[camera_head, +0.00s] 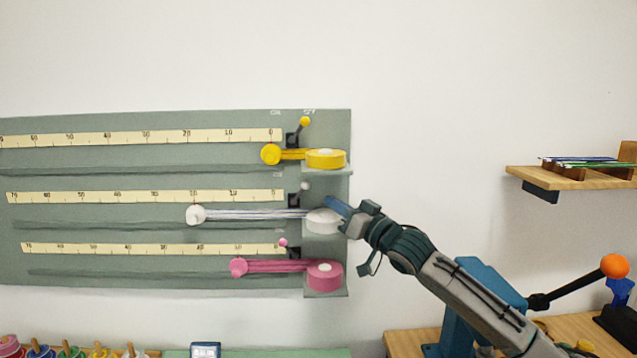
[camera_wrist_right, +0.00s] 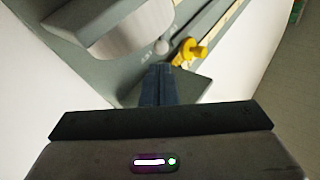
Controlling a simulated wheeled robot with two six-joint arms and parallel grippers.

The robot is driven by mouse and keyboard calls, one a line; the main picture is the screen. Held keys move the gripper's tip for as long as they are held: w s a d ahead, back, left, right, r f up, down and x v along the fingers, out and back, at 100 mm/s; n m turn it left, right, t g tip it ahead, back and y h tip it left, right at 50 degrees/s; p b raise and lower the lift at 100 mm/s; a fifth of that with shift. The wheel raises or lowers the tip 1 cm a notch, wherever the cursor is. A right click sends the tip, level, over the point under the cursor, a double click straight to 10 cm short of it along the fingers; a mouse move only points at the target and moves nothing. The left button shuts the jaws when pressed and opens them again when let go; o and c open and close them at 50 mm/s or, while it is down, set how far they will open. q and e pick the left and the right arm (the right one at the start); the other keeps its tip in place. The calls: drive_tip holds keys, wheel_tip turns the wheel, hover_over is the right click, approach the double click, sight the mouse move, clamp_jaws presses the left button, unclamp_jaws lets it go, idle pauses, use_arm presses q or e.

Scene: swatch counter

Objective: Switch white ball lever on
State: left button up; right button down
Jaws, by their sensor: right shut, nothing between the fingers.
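The white ball lever (camera_head: 305,186) is a small white knob above the middle row's dark block, leaning to the right end of the grey panel (camera_head: 325,125). It also shows in the right wrist view (camera_wrist_right: 161,47), just past my fingertips. My right gripper (camera_head: 338,207) is shut and empty. Its blue fingers are at the white reel (camera_head: 321,222), below and right of the white ball, seemingly apart from it. In the right wrist view the shut fingers (camera_wrist_right: 158,75) point toward the ball. The small label letters are too blurred to read. My left gripper is out of view.
A yellow ball lever (camera_head: 305,121) sits above and a pink ball lever (camera_head: 283,242) below. The yellow reel (camera_head: 325,158) and pink reel (camera_head: 324,275) stick out from the panel. An orange-knobbed lever (camera_head: 614,266) and wooden shelf (camera_head: 570,178) stand right.

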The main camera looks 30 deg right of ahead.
sight(309, 186)
drive_tip(key=shift+w+a+r+p, duration=0.2)
drive_tip(key=shift+w+r+p, duration=0.15)
drive_tip(key=shift+w+p, duration=0.3)
drive_tip(key=shift+p+x, duration=0.45)
drive_tip(key=shift+x, duration=0.4)
drive_tip(key=shift+p+x, duration=0.5)
drive_tip(key=shift+x, duration=0.6)
drive_tip(key=shift+f, duration=0.15)
drive_tip(key=shift+w+a+r, duration=0.25)
drive_tip(key=shift+a+r, duration=0.2)
drive_tip(key=shift+r, duration=0.3)
drive_tip(key=shift+w+a+r, duration=0.15)
drive_tip(key=shift+a+r, duration=0.1)
drive_tip(key=shift+w+a, duration=0.1)
drive_tip(key=shift+f, duration=0.1)
